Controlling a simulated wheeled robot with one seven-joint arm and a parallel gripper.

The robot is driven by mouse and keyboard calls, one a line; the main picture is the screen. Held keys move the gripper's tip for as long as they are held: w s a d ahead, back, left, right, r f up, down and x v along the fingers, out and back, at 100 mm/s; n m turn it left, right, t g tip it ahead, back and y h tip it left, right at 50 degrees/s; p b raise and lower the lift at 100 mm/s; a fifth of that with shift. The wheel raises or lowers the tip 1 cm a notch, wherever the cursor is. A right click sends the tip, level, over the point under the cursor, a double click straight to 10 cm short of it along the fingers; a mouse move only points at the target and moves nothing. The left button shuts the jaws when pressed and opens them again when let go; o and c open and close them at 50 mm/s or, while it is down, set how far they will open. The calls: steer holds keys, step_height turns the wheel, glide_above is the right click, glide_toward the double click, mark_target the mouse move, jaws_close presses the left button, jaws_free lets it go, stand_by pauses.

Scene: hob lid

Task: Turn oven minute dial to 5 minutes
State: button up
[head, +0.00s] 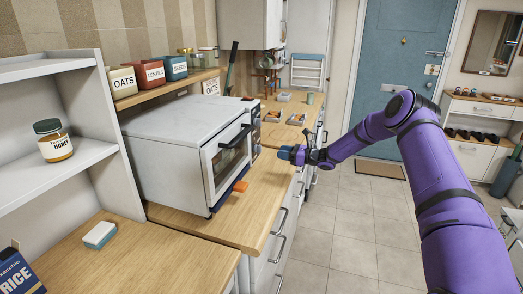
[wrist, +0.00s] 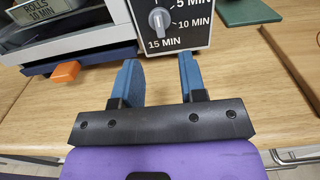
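The white oven (head: 165,130) stands on the wooden counter, its front turned to the right. Its minute dial (wrist: 159,20) is a round grey knob on a dark panel, at the top of the wrist view. The labels 5 MIN, 10 MIN and 15 MIN run from its upper right to below it. The knob's bar looks roughly upright; which end is the pointer I cannot tell. My gripper (wrist: 160,68) is open and empty, its blue fingers short of the panel with the dial beyond the gap. In the head view my gripper (head: 291,154) is right of the oven front.
A display or card reading "ROLLS 10 MIN" (wrist: 42,11) is at the oven's front left. An orange piece (wrist: 66,72) sticks out below it. A green flat object (wrist: 248,12) lies right of the panel. The counter (head: 254,208) before the oven is mostly clear.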

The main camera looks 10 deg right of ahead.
mark_target(258, 149)
steer(key=x, duration=0.9)
steer(key=shift+w+a, duration=0.2)
steer(key=shift+a, duration=0.2)
steer(key=c, duration=0.5)
